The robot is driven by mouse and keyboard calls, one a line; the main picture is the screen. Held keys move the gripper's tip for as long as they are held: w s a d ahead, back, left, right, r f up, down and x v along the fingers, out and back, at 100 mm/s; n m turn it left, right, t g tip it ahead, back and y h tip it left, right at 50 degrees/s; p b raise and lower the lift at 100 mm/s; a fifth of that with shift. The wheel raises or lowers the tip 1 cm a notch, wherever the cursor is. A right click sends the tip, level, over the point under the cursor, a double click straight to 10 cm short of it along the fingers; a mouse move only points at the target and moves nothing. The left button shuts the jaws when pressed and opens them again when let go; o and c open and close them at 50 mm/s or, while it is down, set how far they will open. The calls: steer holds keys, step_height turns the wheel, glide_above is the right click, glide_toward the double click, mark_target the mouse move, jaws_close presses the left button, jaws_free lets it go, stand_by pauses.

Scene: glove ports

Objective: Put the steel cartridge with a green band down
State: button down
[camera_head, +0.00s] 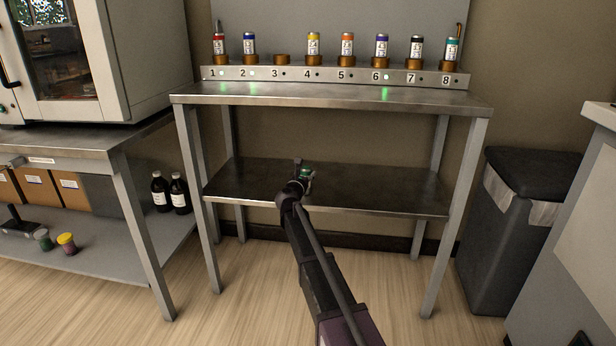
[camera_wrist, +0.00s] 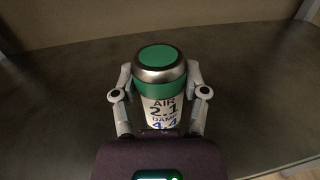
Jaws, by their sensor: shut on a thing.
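The steel cartridge with a green band (camera_wrist: 160,87) is upright between the fingers of my gripper (camera_wrist: 160,95) in the wrist view. It has a green top, a steel rim and a white label reading "AIR 2.1 DAMP 4.4". My gripper is shut on it from both sides. In the head view my gripper (camera_head: 304,176) is over the lower shelf (camera_head: 390,188) of the steel table, with a little of the cartridge's green showing. I cannot tell whether the cartridge's base touches the shelf.
The upper shelf (camera_head: 300,94) is above and behind my gripper, with a numbered rack (camera_head: 330,75) of banded cartridges; position 3 is empty. Table legs stand at both sides. A dark bin (camera_head: 510,230) is at the right. The lower shelf is otherwise bare.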

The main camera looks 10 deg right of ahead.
steer(key=shift+f, duration=0.15)
steer(key=shift+c, duration=0.6)
jaws_free()
steer(key=shift+r, duration=0.25)
steer(key=v, duration=1.2)
steer(key=shift+d+f, duration=0.1)
